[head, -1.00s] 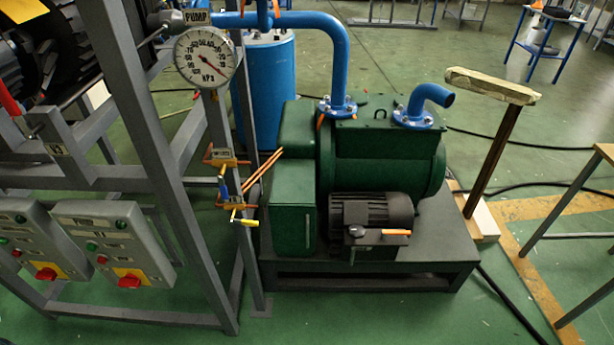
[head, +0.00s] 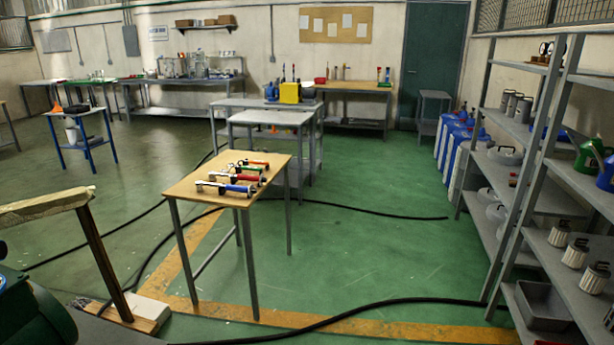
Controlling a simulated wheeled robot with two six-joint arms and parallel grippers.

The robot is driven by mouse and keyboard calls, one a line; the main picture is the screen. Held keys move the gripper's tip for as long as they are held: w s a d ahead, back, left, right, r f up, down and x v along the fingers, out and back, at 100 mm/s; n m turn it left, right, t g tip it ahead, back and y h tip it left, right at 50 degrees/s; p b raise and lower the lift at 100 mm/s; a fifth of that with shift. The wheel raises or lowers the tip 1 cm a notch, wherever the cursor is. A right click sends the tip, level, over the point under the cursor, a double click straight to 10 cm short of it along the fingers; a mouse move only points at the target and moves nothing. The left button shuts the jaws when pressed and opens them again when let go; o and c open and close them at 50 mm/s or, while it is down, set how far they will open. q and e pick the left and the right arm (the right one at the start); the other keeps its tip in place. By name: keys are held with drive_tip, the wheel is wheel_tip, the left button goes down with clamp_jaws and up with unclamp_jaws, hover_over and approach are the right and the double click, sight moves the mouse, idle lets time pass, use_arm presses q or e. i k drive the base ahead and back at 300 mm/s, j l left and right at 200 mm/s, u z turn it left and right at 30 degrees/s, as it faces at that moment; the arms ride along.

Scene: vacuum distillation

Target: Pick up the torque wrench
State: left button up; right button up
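Several metal tools with coloured handles lie side by side on a small wooden-topped table (head: 190,187) in the middle of the head view. The nearest is a long silver tool with a blue handle (head: 238,188). Behind it lie a tool with a red handle (head: 234,178) and one with a green handle (head: 246,169). A smaller tool with a red end (head: 256,162) lies at the back. They are too small for me to tell which is the torque wrench. Neither of my grippers is in view.
Grey shelving (head: 545,150) with cans and canisters stands at right. Black hoses (head: 350,308) cross the green floor near the table. A wooden T-shaped post (head: 100,250) and green machine (head: 40,320) stand at left. Floor right of the table is mostly clear.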

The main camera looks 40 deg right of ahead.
sight(212, 175)
drive_tip(key=z, duration=0.75)
drive_tip(key=i+l, duration=0.15)
drive_tip(key=i, duration=0.3)
drive_tip(key=i+l, duration=0.15)
drive_tip(key=i, duration=0.25)
drive_tip(key=i+l+u, duration=0.1)
drive_tip(key=i, duration=0.35)
drive_tip(key=i+l, duration=0.3)
drive_tip(key=i+j+u, duration=0.05)
drive_tip(key=i, duration=0.05)
